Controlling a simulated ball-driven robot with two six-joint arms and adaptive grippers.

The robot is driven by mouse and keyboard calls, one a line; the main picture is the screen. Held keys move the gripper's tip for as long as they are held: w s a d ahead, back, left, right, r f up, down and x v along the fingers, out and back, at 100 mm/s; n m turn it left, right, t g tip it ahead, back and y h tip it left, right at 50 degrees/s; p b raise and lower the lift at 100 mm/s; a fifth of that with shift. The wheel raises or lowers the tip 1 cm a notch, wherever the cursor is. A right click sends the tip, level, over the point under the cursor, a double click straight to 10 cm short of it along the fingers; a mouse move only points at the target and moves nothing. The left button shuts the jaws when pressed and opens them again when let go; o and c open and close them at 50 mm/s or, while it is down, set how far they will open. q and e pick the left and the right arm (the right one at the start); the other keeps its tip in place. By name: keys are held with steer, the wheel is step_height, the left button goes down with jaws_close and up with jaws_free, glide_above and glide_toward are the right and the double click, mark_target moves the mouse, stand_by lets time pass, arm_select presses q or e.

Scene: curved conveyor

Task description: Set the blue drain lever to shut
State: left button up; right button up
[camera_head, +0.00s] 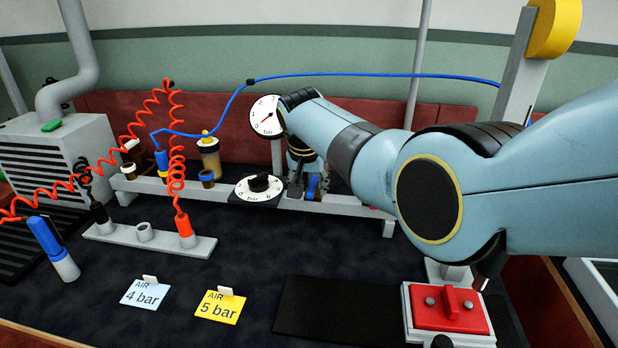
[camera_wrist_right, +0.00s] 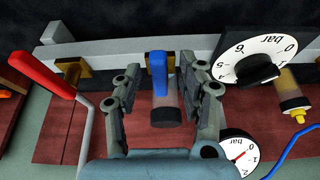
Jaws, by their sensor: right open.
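The blue drain lever (camera_head: 312,187) sits on the rail under my right arm in the head view. In the right wrist view the blue lever (camera_wrist_right: 158,75) lies along a translucent cylinder with a dark end, in front of a brass fitting. My right gripper (camera_wrist_right: 160,85) is open, with one finger on each side of the lever and visible gaps between. In the head view the right gripper (camera_head: 304,184) points down at the lever, partly hidden by its own arm. My left gripper is not in view.
A black-knobbed dial (camera_head: 258,188) stands just left of the lever, with a round gauge (camera_head: 267,117) above. A long red lever (camera_wrist_right: 42,75) is on the other side in the wrist view. A red-topped box (camera_head: 447,307) stands front right.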

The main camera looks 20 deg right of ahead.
steer(key=v, duration=1.2)
steer(key=shift+s+a+f, duration=0.1)
steer(key=shift+f, duration=0.05)
